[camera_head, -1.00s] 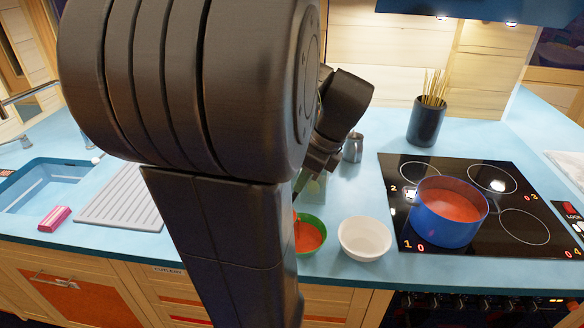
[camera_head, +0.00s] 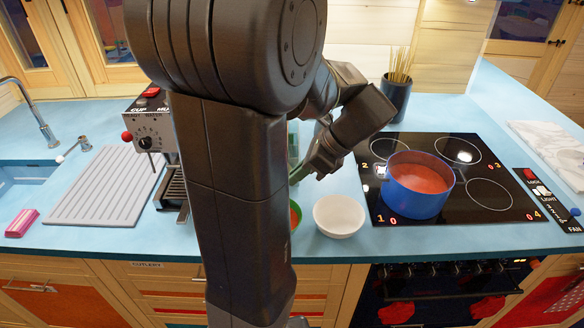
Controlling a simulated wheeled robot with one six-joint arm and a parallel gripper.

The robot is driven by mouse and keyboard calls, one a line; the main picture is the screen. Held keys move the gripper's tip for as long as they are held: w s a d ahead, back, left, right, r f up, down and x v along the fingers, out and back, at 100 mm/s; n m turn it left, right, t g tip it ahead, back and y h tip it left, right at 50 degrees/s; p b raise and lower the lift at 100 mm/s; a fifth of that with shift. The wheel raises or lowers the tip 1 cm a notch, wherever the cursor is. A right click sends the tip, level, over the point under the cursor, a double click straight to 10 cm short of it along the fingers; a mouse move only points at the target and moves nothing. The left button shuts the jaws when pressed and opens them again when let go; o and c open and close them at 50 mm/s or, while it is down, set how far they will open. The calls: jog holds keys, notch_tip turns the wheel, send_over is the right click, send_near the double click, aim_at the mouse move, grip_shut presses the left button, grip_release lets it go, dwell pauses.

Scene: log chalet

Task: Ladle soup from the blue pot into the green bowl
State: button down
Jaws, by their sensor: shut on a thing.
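The blue pot (camera_head: 410,198) stands on the cooktop and holds orange-red soup (camera_head: 420,179). The green bowl (camera_head: 297,211) is on the blue counter, mostly hidden behind my arm; a sliver of orange-red soup shows inside its rim. My gripper (camera_head: 312,168) is above and slightly behind the green bowl, left of the pot. It is shut on a thin greenish handle (camera_head: 299,174), which looks like the ladle's. The handle slants down to the left behind my arm, and its lower end is hidden.
A white bowl (camera_head: 339,217) sits empty right of the green bowl. The black cooktop (camera_head: 485,215) is at the right, with a dark utensil holder (camera_head: 396,98) behind it. A coffee machine (camera_head: 150,130) and a grey drainboard (camera_head: 104,187) are at the left.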

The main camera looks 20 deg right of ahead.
jog(key=shift+s+d+f+t+y, duration=1.05)
jog(key=shift+d+f+y, duration=1.15)
jog(key=shift+d+f, duration=0.9)
jog(key=r+h, duration=0.1)
jog(key=r+g+h+p, duration=0.1)
jog(key=r+h, duration=0.1)
jog(key=r, duration=0.1)
jog(key=shift+s+a+g, duration=0.1)
jog(key=shift+a+g, duration=0.15)
jog(key=shift+g, duration=0.1)
